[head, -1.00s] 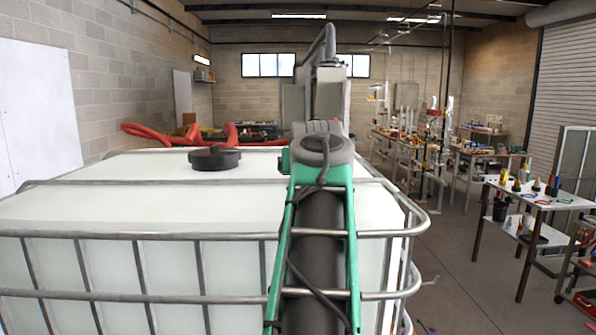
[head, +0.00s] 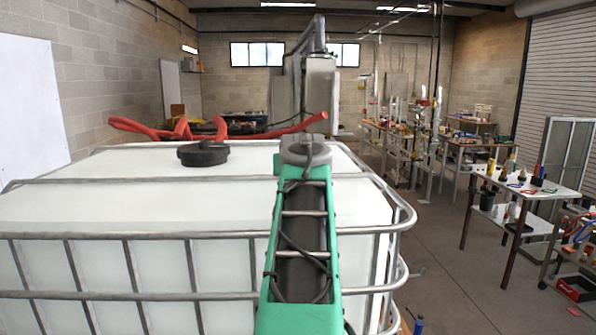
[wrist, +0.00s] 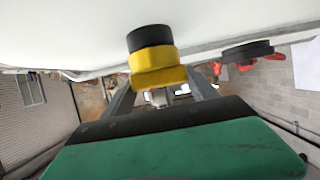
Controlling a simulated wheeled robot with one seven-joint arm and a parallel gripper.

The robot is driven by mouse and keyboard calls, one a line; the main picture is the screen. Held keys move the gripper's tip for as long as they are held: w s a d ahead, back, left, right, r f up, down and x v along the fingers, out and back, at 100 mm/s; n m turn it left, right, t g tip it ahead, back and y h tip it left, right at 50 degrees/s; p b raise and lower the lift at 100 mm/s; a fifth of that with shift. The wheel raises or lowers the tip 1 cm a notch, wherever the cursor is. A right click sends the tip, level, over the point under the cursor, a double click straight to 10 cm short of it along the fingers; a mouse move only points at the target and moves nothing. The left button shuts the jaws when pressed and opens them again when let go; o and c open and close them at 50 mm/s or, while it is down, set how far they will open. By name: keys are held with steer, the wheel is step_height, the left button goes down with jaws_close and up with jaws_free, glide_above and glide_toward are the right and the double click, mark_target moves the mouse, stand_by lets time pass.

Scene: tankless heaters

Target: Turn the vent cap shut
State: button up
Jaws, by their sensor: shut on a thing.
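A yellow, faceted cap (wrist: 156,72) with a black cylindrical part (wrist: 150,37) joined to it shows in the wrist view, against the white tank top. I take it to be the vent cap. My gripper (wrist: 160,78) has its grey fingers on either side of the yellow part and is shut on it. The fingertip contact is partly hidden. In the head view my green arm hides the cap and gripper. The white caged tank (head: 90,210) fills the lower left there.
A separate wide black lid (head: 203,153) sits on the tank top, left of my arm; it also shows in the wrist view (wrist: 247,50). Metal cage bars (head: 140,236) surround the tank. A red hose (head: 270,128) lies behind. Open floor and a work table (head: 530,190) are at right.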

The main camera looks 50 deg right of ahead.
steer(key=c, duration=0.7)
steer(key=shift+w+a+m+g+h, duration=0.1)
steer(key=shift+m+g+h, duration=0.2)
steer(key=shift+m+g, duration=0.1)
steer(key=shift+w+m+g+h, duration=0.1)
steer(key=shift+m+g+h, duration=0.2)
steer(key=shift+m+g, duration=0.35)
steer(key=m+g+p, duration=0.1)
steer(key=g+p, duration=0.1)
steer(key=m+g+h+p, duration=0.1)
steer(key=m+g+p, duration=0.1)
steer(key=shift+r, duration=0.35)
steer(key=m+g+p, duration=0.2)
steer(key=m, duration=0.1)
steer(key=shift+f+g+h, duration=0.25)
steer(key=shift+g+h, duration=0.05)
steer(key=shift+g, duration=0.05)
steer(key=shift+f+m+g, duration=0.1)
steer(key=shift+m+g, duration=0.75)
steer(key=shift+g, duration=0.25)
steer(key=shift+s+m, duration=0.2)
steer(key=shift+m, duration=0.1)
